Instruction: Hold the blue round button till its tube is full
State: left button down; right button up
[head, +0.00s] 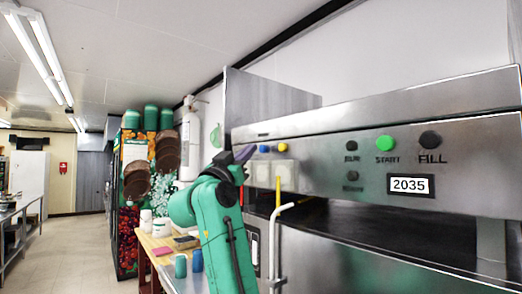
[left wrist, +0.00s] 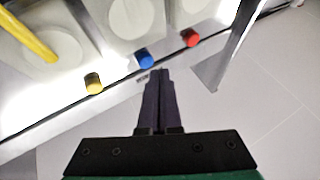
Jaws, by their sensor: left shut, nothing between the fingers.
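The blue round button (left wrist: 145,57) sits on the panel edge between a yellow button (left wrist: 94,83) and a red button (left wrist: 191,37) in the left wrist view. The head view also shows the blue button (head: 264,149) and the yellow one (head: 283,147). My left gripper (left wrist: 160,72) is shut and empty, its dark fingertips just below and right of the blue button, seemingly apart from it. In the head view the left gripper (head: 245,153) is left of the blue button. A yellow column (left wrist: 28,35) stands at the yellow button's side. I cannot make out any blue fill.
The steel machine has a dark button marked FILL (head: 430,140), a green START button (head: 386,143) and a display reading 2035 (head: 410,185). A white bent pipe (head: 277,235) stands in front. A wooden table (head: 158,243) with cups is behind my arm. Floor at left is clear.

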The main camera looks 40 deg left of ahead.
pick_arm(q)
jog(key=shift+w+d, duration=0.1)
jog(key=shift+w, duration=0.25)
jog(key=shift+w+d, duration=0.2)
jog(key=shift+w, duration=0.25)
dwell(2.2)
jog(key=shift+s, duration=0.1)
dwell(0.5)
jog(key=shift+s+a, duration=0.25)
jog(key=shift+s, duration=0.4)
jog(key=shift+s, duration=0.1)
